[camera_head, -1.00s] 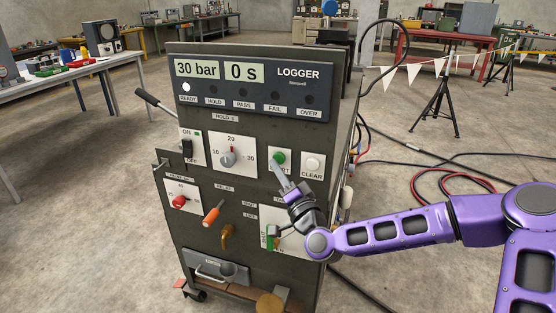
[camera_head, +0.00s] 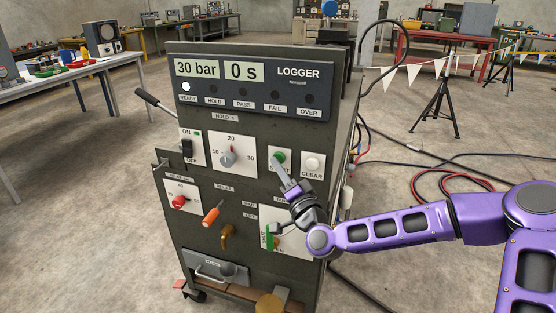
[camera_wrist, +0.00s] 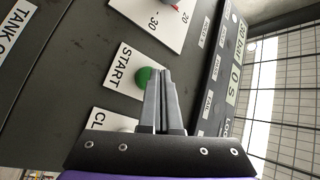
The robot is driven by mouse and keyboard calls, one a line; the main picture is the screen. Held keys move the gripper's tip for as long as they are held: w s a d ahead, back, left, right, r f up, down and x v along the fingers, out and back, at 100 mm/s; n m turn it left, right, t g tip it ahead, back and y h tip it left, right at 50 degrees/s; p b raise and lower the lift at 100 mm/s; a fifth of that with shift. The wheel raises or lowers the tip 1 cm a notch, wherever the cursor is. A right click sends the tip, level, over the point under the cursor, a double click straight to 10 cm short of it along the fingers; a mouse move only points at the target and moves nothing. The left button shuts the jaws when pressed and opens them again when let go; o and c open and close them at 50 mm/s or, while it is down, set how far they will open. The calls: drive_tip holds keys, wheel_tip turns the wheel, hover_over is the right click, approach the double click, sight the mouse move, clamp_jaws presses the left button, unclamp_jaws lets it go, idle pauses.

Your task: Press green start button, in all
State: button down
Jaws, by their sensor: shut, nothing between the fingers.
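The green start button (camera_head: 279,156) sits on a white plate on the front of the dark test cabinet (camera_head: 240,185). In the wrist view the green button (camera_wrist: 143,76) shows beside the word START, partly covered by my fingers. My gripper (camera_head: 278,164) is shut and empty, its fingertips at or just in front of the button's lower edge. In the wrist view the shut fingertips (camera_wrist: 162,72) overlap the button's side; I cannot tell whether they touch it. The display (camera_head: 219,71) reads 30 bar and 0 s, and the READY lamp (camera_head: 186,87) is white.
The white CLEAR button (camera_head: 312,164) is close to the right of start. The hold dial (camera_head: 228,157), on/off switch (camera_head: 187,148), red knob (camera_head: 179,202) and orange-handled lever (camera_head: 211,215) stand out from the panel. A green-handled valve (camera_head: 270,238) lies below my gripper.

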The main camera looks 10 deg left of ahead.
drive_tip(key=shift+w, duration=0.5)
idle(0.7)
drive_tip(key=shift+s, duration=0.95)
drive_tip(key=shift+s+a, duration=0.15)
drive_tip(key=shift+s, duration=1.1)
drive_tip(key=shift+s+a, duration=0.1)
drive_tip(key=shift+s, duration=1.15)
